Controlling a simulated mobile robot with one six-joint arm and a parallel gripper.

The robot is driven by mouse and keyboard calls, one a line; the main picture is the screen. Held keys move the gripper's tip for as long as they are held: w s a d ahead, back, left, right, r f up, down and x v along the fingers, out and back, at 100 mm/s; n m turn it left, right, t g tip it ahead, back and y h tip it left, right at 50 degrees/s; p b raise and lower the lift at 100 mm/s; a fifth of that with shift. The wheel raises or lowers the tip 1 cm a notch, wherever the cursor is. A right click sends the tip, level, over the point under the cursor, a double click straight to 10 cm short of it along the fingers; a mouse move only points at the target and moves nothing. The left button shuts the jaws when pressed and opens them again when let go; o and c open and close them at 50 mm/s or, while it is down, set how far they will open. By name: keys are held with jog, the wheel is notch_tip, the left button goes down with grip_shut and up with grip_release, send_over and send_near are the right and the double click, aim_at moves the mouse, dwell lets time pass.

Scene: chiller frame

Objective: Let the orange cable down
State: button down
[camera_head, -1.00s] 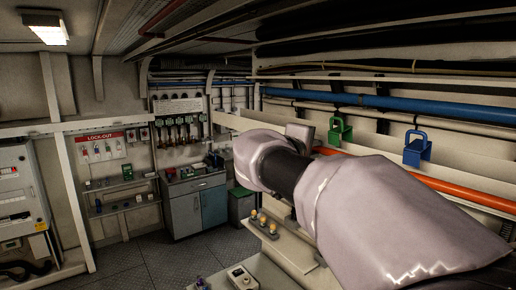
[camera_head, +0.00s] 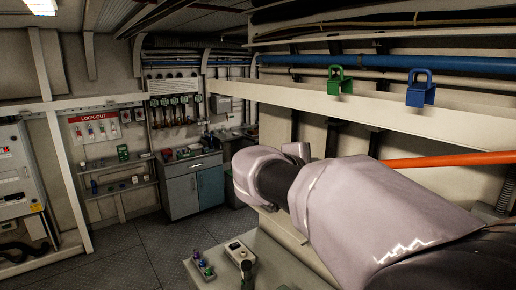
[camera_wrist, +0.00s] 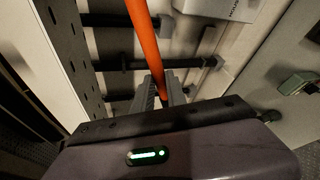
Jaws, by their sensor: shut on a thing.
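The orange cable (camera_head: 450,159) runs from the right edge to behind my arm, below the long pale beam (camera_head: 400,117). In the wrist view the cable (camera_wrist: 147,40) comes down from the top edge and passes between the two ribbed fingers of my gripper (camera_wrist: 162,92). The fingers are shut on it. In the head view my arm's pale covered links hide most of my gripper and the held part of the cable.
A green hook (camera_head: 340,80) and a blue hook (camera_head: 419,89) sit on the beam, above the cable. A blue pipe (camera_head: 400,62) runs behind them. Grey cabinets (camera_head: 193,188) stand further back.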

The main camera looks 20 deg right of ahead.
jog(key=shift+n+g, duration=0.4)
jog(key=shift+n, duration=0.1)
jog(key=f, duration=0.1)
jog(key=s+f, duration=0.1)
jog(key=f, duration=0.1)
jog(key=f+b, duration=0.1)
jog(key=shift+s+d+f, duration=0.15)
jog(key=shift+s+d, duration=0.15)
jog(key=shift+s, duration=0.1)
jog(key=c, duration=1.3)
grip_release()
jog(key=shift+c, duration=0.2)
jog(key=v, duration=1.7)
jog(key=shift+s+p, duration=0.2)
jog(key=shift+p, duration=0.2)
jog(key=shift+a, duration=0.15)
